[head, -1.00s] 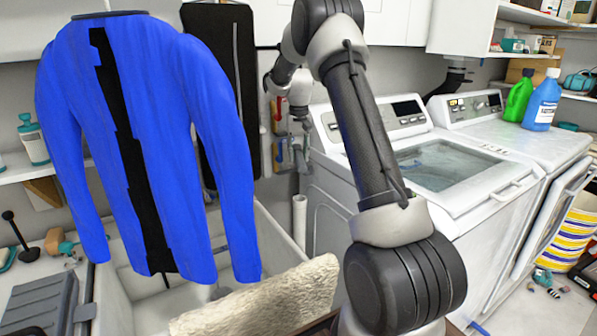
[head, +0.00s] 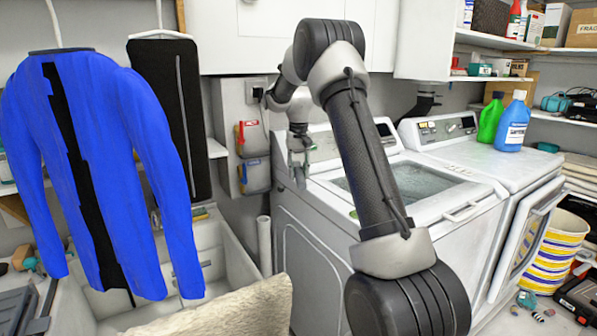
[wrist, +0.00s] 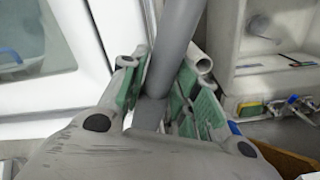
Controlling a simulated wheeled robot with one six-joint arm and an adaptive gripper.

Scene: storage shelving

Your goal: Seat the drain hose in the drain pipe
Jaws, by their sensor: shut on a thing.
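My gripper (wrist: 158,92) has green-padded fingers and is shut on the grey drain hose (wrist: 178,35), which runs up between the pads in the wrist view. In the head view my gripper (head: 299,160) hangs in front of the back wall, at the washer's left rear corner. The white drain pipe (head: 264,248) stands upright between the sink and the washer, below and left of my gripper. The hose's lower end is hidden by the fingers.
The washer (head: 310,265) stands right of the pipe and the utility sink (head: 238,265) left of it. A blue shirt (head: 130,170) hangs over the sink. A beige towel (head: 215,312) lies in front.

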